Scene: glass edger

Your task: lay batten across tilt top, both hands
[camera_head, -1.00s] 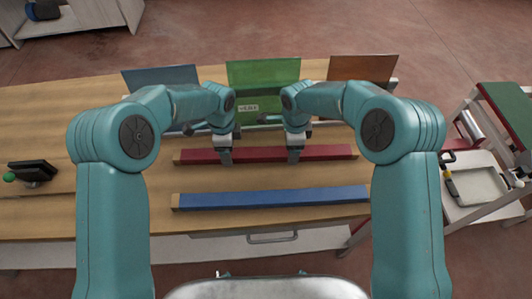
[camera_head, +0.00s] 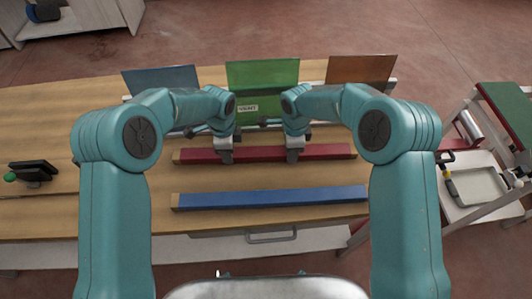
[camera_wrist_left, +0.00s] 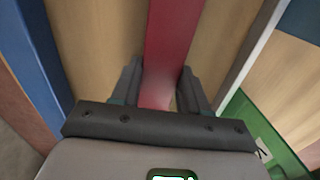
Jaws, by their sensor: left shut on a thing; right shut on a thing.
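A red batten (camera_head: 258,154) with a pale wooden end lies left to right on the wooden bench top (camera_head: 100,110). My left gripper (camera_head: 225,158) is shut on it left of its middle. My right gripper (camera_head: 293,156) is shut on it right of its middle. The left wrist view shows the red batten (camera_wrist_left: 176,35) running between the two fingers of my left gripper (camera_wrist_left: 160,88). I cannot tell any gap between batten and bench. A green-topped stand (camera_head: 508,112) at the right edge may be the tilt top; it is partly cut off.
A blue batten (camera_head: 270,198) lies nearer, parallel to the red one. Blue (camera_head: 160,78), green (camera_head: 262,82) and brown (camera_head: 362,70) panels stand behind. A dark device with a green knob (camera_head: 10,177) is at left. A cart with a tray (camera_head: 475,187) stands right, past a floor gap.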

